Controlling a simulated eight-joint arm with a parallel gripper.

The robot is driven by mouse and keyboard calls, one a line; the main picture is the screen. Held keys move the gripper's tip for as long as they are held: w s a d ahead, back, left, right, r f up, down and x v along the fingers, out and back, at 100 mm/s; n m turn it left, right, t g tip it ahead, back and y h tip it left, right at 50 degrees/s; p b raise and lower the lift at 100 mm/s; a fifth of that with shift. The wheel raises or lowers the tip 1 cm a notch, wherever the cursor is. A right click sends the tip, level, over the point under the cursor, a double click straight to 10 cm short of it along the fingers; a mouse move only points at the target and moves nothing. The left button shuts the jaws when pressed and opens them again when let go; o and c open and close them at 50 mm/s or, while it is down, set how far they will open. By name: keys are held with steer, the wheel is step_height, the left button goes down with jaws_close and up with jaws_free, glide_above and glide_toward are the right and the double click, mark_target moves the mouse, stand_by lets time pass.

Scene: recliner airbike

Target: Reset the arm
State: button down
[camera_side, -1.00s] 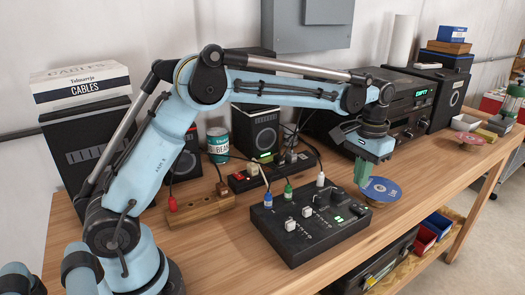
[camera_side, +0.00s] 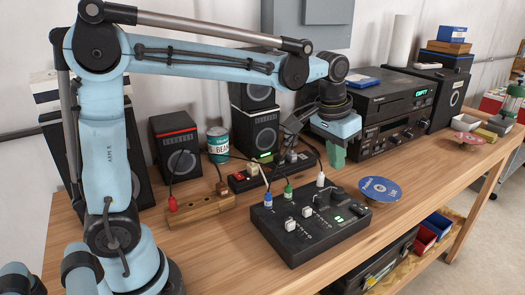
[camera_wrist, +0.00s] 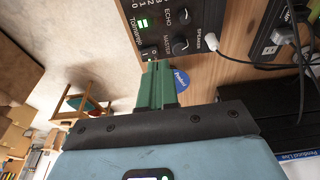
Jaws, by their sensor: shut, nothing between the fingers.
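My gripper (camera_side: 337,158) has green fingers and points down, above the bench behind the mixer and in front of the stacked decks. The fingers are shut and empty. In the wrist view the green fingers (camera_wrist: 157,85) lie together, with the blue disc partly hidden behind them.
A black mixer (camera_side: 307,230) with plugged cables sits below my gripper. A blue disc (camera_side: 380,189) lies on a round stand to its right. Black decks (camera_side: 395,125), speakers (camera_side: 264,132), a bean can (camera_side: 218,143) and a power strip (camera_side: 250,178) stand behind. The front right bench (camera_side: 420,205) is clear.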

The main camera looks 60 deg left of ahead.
steer(key=s+a+f+t, duration=0.1)
steer(key=s+f+t, duration=0.1)
steer(key=s, duration=0.5)
steer(key=s+a+f+t, duration=0.1)
steer(key=s+f+t, duration=0.1)
steer(key=s, duration=0.5)
steer(key=shift+a+t, duration=0.3)
steer(key=shift+a, duration=0.05)
steer(key=shift+s, duration=0.1)
